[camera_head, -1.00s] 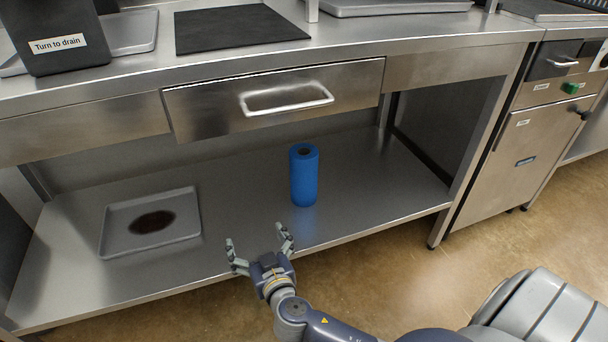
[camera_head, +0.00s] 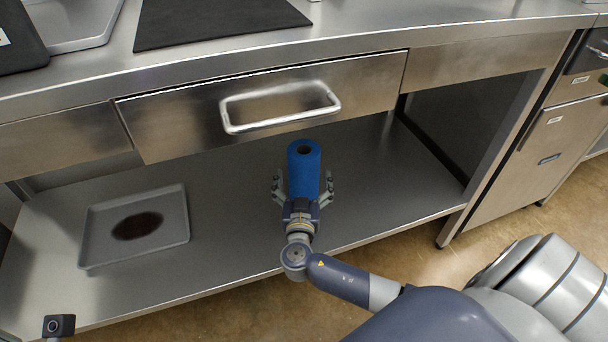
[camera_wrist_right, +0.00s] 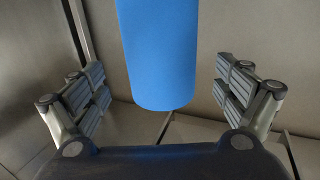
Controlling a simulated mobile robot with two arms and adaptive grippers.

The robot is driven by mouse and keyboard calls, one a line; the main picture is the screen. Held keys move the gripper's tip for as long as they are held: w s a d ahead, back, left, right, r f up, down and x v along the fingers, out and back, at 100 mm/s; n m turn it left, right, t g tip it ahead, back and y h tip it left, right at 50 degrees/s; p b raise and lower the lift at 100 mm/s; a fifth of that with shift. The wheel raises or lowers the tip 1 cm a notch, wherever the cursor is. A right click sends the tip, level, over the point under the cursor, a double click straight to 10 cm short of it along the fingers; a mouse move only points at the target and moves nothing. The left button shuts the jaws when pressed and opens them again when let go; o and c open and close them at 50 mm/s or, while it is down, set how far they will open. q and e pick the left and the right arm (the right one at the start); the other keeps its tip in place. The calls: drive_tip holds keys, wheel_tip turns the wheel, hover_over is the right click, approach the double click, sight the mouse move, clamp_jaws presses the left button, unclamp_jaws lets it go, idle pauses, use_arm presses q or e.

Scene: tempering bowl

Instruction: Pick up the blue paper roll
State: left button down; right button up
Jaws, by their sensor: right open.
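The blue paper roll (camera_head: 304,165) stands upright on the lower steel shelf, below the drawer. My right gripper (camera_head: 303,186) is open, with one finger on each side of the roll. In the right wrist view the roll (camera_wrist_right: 158,50) hangs into the picture from the top, between the spread fingers of the gripper (camera_wrist_right: 162,92). A clear gap shows between the roll and each finger, so they do not touch it. The roll's lower front is hidden behind the gripper in the head view. My left gripper is not in view.
A grey tray (camera_head: 93,243) with a dark round patch (camera_head: 137,225) lies on the shelf to the left. The drawer (camera_head: 190,122) with its handle (camera_head: 281,106) overhangs the shelf behind the roll. The shelf (camera_head: 400,195) is bare to the right.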

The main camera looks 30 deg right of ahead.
drive_tip(key=shift+b+x, duration=0.75)
drive_tip(key=shift+x, duration=2.4)
drive_tip(key=shift+f, duration=0.1)
drive_tip(key=shift+c, duration=0.6)
drive_tip(key=c, duration=1.7)
